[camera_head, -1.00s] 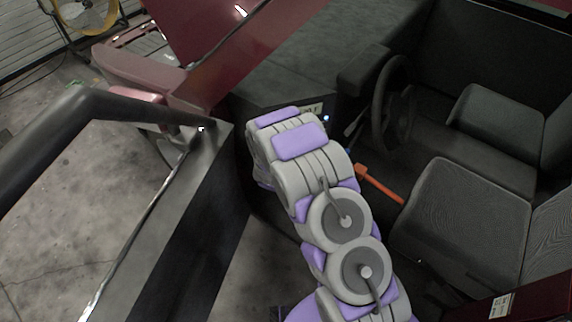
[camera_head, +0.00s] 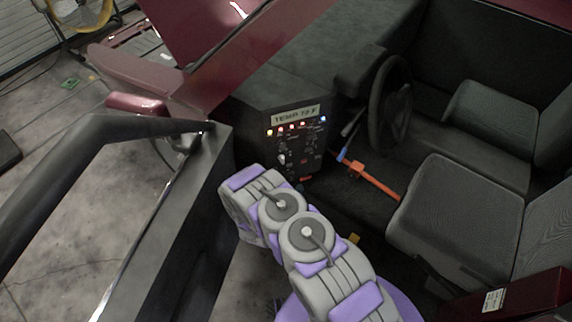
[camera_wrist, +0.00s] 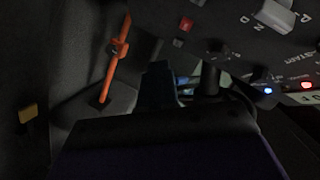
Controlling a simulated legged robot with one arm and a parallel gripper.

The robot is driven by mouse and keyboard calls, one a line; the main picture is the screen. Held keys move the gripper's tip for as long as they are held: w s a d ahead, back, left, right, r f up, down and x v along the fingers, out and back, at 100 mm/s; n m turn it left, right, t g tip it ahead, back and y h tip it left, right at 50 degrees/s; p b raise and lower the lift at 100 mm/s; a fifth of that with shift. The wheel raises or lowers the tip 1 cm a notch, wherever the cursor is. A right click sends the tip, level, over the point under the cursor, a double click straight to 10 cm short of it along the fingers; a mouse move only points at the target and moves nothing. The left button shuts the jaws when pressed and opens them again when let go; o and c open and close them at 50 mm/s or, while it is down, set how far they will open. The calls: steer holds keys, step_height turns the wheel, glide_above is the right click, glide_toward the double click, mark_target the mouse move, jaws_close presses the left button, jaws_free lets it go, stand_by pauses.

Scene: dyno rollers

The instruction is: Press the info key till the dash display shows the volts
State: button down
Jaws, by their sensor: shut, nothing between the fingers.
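The dash display (camera_head: 295,114) reads TEMP with a value in F; the digits are too small to be sure of. It tops a dark panel (camera_head: 318,148) of lamps, knobs and small keys. I cannot tell which key is the info key. In the wrist view the panel appears upside down at the upper right, with a red key (camera_wrist: 186,24), a dark knob (camera_wrist: 217,52) and the display's edge (camera_wrist: 305,98). My gripper (camera_wrist: 158,82) is dark and shut, apart from the panel as far as I can see. The arm hides it in the head view.
An orange bar (camera_head: 375,180) lies beside the panel, near the seat (camera_head: 460,215). The steering wheel (camera_head: 391,103) is right of the panel. The open door (camera_head: 170,235) stands at left, close to my arm.

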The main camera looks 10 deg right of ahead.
mark_target(289, 165)
steer(key=shift+s, duration=0.35)
steer(key=w+a+b, duration=0.1)
steer(key=w+b, duration=0.4)
steer(key=w, duration=0.3)
steer(key=shift+w+a, duration=0.25)
steer(key=shift+w, duration=0.1)
steer(key=shift+w, duration=0.15)
stand_by(2.0)
steer(key=shift+w, duration=0.2)
